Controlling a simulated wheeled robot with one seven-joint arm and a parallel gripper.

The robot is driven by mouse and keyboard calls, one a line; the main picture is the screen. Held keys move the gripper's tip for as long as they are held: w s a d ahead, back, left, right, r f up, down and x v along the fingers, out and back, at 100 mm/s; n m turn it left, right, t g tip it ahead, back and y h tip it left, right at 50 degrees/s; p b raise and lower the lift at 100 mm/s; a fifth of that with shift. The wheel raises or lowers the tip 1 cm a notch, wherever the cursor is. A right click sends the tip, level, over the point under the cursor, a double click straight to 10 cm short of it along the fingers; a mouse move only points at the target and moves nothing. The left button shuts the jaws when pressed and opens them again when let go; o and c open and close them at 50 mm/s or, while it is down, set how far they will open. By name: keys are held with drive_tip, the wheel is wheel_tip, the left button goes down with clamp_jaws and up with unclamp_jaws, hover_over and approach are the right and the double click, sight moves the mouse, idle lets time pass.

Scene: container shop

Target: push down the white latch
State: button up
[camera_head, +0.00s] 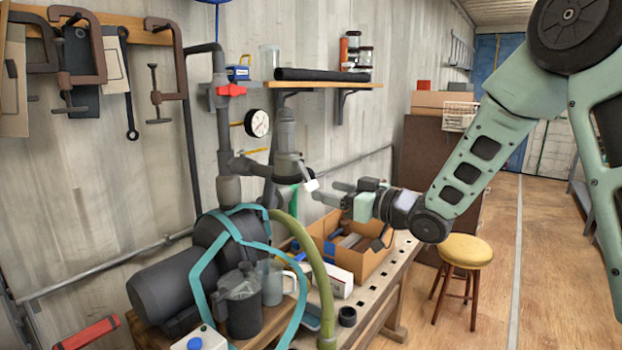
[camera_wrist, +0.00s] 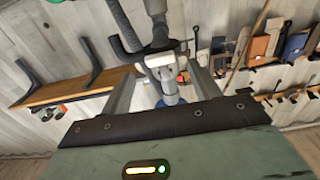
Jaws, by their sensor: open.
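The white latch (camera_head: 311,185) is a small pale lever on the grey upright pipe fitting (camera_head: 288,160), left of my gripper. In the wrist view the white latch (camera_wrist: 160,59) lies straight ahead, around the line between my fingertips. My gripper (camera_head: 325,191) is open, with its fingers pointing left at the latch, very close to it. In the wrist view the two grey fingers of my gripper (camera_wrist: 163,82) stand apart on either side of the fitting. I cannot tell whether a finger touches the latch.
A pump (camera_head: 165,290) with teal straps and a green hose (camera_head: 318,275) stand below left. A cardboard box (camera_head: 365,262) sits on the bench under my gripper. A wall shelf (camera_head: 330,86) is above. A yellow stool (camera_head: 466,250) stands right; the floor beyond is clear.

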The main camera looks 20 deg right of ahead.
sight(313, 188)
drive_tip(key=p+x, duration=0.2)
drive_tip(key=x, duration=0.4)
drive_tip(key=shift+w+a, duration=0.1)
drive_tip(key=shift+a, duration=0.05)
drive_tip(key=c, duration=1)
drive_tip(key=shift+f, duration=0.1)
